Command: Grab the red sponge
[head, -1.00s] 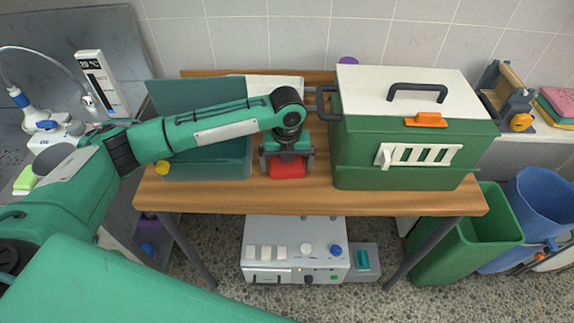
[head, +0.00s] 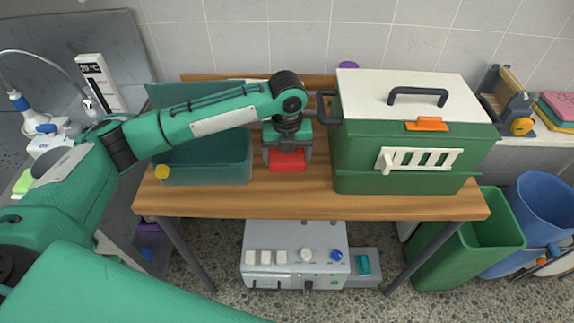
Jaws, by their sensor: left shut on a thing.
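The red sponge (head: 288,163) is at the middle of the wooden table, between the teal bin and the green crate. My left gripper (head: 288,152) comes down on it from above and is shut on it. The gripper hides the sponge's upper part; its red front face shows below the fingers. I cannot tell whether the sponge touches the table. My right gripper is not in view.
A teal open bin (head: 207,173) stands just left of my left gripper. A green crate with a white lid (head: 418,182) stands close on the right, its dark side handle near my wrist. Bare wooden table (head: 290,204) lies in front. A grey machine (head: 296,255) sits underneath.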

